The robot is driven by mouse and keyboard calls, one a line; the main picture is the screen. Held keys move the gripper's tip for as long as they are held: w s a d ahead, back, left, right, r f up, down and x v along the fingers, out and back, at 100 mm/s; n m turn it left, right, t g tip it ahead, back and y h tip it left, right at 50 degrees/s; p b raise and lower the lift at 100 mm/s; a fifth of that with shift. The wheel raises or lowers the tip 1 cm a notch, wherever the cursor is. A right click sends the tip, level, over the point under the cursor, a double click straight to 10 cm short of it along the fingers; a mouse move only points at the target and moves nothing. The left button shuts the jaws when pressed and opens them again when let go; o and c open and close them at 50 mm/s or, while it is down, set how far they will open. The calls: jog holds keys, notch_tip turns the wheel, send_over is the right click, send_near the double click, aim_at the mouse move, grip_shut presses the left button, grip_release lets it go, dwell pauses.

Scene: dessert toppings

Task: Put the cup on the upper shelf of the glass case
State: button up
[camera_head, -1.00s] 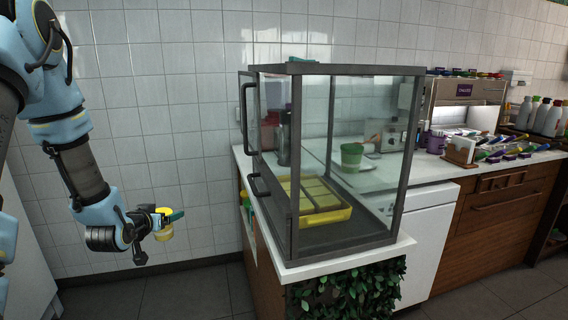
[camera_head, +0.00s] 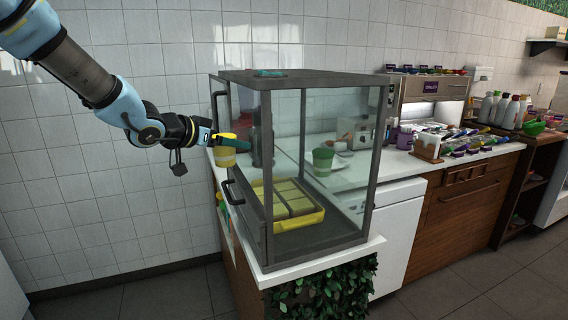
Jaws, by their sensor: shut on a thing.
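The glass case (camera_head: 376,150) has a dark frame and stands on a white counter. Two dark handles, an upper one (camera_head: 215,112) and a lower one (camera_head: 228,192), are on its left side. I cannot clearly make out the upper shelf through the glass. My gripper (camera_head: 228,140) is shut on a small yellowish cup (camera_head: 224,158), which looks upright. Gripper and cup are at the case's left side, near the upper handle and above the lower one. I cannot tell whether the cup is inside the case's opening.
A yellow tray (camera_head: 316,221) with pale blocks lies on the case floor. A green-and-white cup (camera_head: 323,161) shows through the glass. A purple cup (camera_head: 405,139) and bottles (camera_head: 497,110) stand farther right. Leaves hang below the case. The tiled wall is behind my arm.

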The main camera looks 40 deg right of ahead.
jog(key=s+d, duration=0.5)
jog(key=d, duration=0.8)
notch_tip(320, 180, down, 6)
jog(key=shift+a+f+p, duration=0.15)
jog(key=shift+f+p, duration=0.05)
jog(key=shift+p, duration=1.2)
jog(key=shift+f, duration=0.3)
jog(key=shift+f+b, duration=0.2)
jog(key=shift+b, duration=0.1)
jog(key=o, duration=1.4)
jog(key=shift+c, duration=0.2)
jog(key=shift+r, duration=0.1)
